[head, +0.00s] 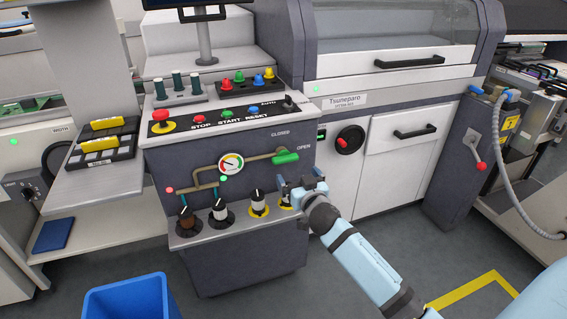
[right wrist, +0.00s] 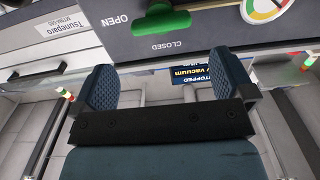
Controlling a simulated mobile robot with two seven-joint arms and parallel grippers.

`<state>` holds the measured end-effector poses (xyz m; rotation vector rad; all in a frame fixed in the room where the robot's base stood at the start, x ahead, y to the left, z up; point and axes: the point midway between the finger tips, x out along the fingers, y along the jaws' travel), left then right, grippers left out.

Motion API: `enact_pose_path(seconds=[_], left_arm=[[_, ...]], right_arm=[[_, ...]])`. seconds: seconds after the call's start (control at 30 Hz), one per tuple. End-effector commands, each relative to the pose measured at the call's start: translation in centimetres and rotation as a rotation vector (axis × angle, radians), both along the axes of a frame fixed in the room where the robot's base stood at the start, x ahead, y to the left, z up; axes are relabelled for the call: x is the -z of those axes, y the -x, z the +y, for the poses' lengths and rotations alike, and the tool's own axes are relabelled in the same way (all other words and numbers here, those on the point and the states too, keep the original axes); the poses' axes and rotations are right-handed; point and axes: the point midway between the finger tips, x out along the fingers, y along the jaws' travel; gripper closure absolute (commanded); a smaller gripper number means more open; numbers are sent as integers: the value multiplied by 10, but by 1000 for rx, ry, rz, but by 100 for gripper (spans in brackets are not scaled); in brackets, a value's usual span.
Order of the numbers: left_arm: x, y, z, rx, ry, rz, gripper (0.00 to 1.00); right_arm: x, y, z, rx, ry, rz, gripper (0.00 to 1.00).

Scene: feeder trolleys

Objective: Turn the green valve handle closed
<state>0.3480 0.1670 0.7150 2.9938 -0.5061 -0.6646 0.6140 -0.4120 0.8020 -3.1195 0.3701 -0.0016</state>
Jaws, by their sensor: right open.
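The green valve handle (head: 286,157) sits at the right end of a brass pipe on the dark front panel. It lies nearly level, pointing right toward the OPEN label (head: 303,147); the CLOSED label (head: 280,133) is above it. My right gripper (head: 300,184) is just below the handle in the head view, open and apart from it. In the right wrist view, which is upside down, the open fingers (right wrist: 161,84) are empty, and the green handle (right wrist: 162,20) shows beyond them near the top edge. My left gripper is not in view.
A round gauge (head: 231,163) sits on the pipe left of the handle. Several knobs (head: 259,202) stand on a ledge below, close to my right gripper. Buttons (head: 227,113) line the sloped panel above. A blue bin (head: 128,299) stands on the floor at lower left.

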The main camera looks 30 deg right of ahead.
Motion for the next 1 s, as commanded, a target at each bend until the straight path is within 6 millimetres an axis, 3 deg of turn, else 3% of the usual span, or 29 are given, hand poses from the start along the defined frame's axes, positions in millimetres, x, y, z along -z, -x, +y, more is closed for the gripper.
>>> enact_pose_path(seconds=[0.2,0.43,0.6,0.9,1.0], left_arm=[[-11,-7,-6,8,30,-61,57],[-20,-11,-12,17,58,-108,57],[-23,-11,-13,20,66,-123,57],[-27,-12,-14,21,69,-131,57],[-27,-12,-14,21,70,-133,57]], right_arm=[[0,-48,-12,0,2,-1,0],[1,-83,-20,0,1,-1,0],[0,-94,-23,0,0,0,0],[1,-95,-23,0,0,1,0],[1,-95,-23,0,0,1,23]])
